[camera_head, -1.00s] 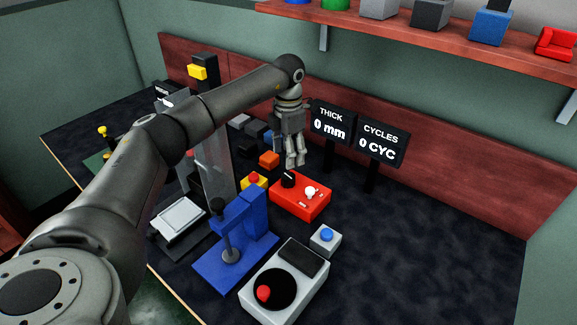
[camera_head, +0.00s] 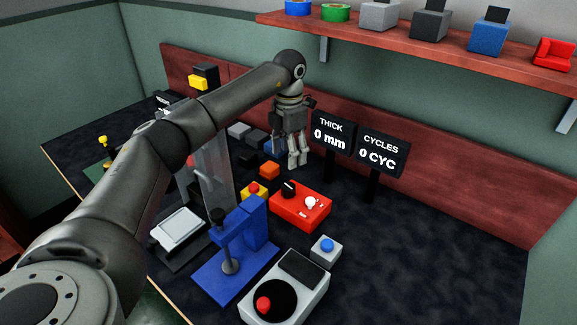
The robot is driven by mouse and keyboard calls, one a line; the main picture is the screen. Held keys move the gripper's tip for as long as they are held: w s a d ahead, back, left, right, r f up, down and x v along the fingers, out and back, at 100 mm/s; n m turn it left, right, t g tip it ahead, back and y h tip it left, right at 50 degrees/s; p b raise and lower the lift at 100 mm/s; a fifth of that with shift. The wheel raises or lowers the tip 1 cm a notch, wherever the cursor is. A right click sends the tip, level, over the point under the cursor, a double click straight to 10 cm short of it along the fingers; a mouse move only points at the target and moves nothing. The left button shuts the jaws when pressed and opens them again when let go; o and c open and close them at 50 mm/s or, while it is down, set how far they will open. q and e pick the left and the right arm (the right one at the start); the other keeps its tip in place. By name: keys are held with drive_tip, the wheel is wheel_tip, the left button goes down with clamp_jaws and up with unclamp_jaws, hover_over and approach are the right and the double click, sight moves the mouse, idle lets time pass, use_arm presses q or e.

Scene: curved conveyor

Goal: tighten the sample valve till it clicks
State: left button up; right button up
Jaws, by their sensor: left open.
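My left gripper (camera_head: 298,163) hangs pointing down behind the red box (camera_head: 301,208), its fingers apart and nothing seen between them. The red box carries a black knob (camera_head: 288,189) and a small white dial (camera_head: 310,202); the gripper appears apart from it. I cannot tell which fitting is the sample valve. A yellow knob (camera_head: 103,140) on a stem stands at the far left, partly behind my arm. My right gripper is not in view.
A blue press (camera_head: 240,240), a grey unit (camera_head: 312,301) with a black disc, and a blue-button box (camera_head: 326,248) stand in front. Two displays (camera_head: 332,134) read 0 mm and 0 CYC. A shelf (camera_head: 430,55) hangs above. The bench right is clear.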

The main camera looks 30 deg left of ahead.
sight(288, 186)
use_arm(q)
wheel_tip(288, 186, down, 13)
drive_tip(key=n, duration=0.4)
drive_tip(key=shift+s+a+r+n, duration=0.1)
drive_tip(key=shift+r+n, duration=0.1)
drive_tip(key=shift+n, duration=0.1)
drive_tip(key=c, duration=1)
drive_tip(key=shift+m+b, duration=0.4)
drive_tip(key=shift+m, duration=1.6)
drive_tip(key=shift+c, duration=0.2)
drive_tip(key=o, duration=1)
